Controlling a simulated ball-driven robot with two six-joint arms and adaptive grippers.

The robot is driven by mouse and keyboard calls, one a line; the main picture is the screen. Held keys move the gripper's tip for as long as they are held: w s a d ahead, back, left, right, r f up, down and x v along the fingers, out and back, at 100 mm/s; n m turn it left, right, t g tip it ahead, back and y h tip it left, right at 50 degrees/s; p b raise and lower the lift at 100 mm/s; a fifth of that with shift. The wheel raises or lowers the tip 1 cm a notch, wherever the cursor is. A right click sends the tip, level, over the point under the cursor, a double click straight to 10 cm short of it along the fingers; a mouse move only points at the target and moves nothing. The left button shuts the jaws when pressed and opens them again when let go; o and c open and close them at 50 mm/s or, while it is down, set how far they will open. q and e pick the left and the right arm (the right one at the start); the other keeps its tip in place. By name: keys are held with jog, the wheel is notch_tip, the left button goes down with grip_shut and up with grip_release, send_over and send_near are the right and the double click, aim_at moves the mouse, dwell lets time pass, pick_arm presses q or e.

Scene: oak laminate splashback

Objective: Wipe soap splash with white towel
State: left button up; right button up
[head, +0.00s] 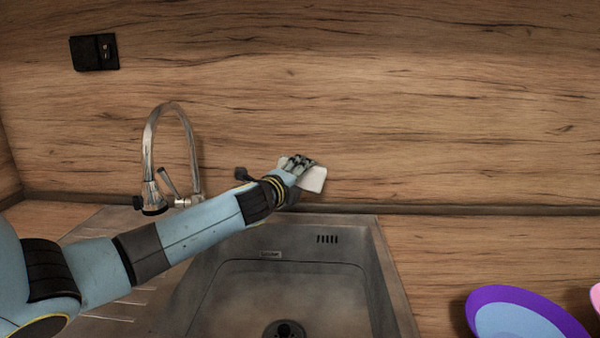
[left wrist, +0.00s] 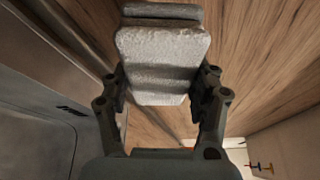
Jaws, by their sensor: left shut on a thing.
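My left gripper (head: 297,167) is shut on a folded white towel (head: 313,179) at the wooden splashback, just above the back edge of the sink. The towel also shows in the left wrist view (left wrist: 162,62) between the two fingers of the left gripper (left wrist: 163,92). It is a flat, pale grey-white pad there, close to the wood. I cannot tell whether it touches the wood. I see no soap splash on the visible splashback (head: 420,110); one may be hidden behind the towel or gripper. My right gripper is not in view.
A steel sink (head: 385,290) with a drain lies below my left arm. A curved chrome faucet (head: 150,150) stands left of the gripper. A black socket (head: 94,52) is on the wall at upper left. A purple and blue plate (head: 490,300) lies at lower right.

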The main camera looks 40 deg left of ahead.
pick_arm(q)
jog(key=shift+s+d, duration=0.1)
jog(key=shift+d, duration=0.05)
jog(key=shift+s+d, duration=0.95)
jog(key=shift+s, duration=0.2)
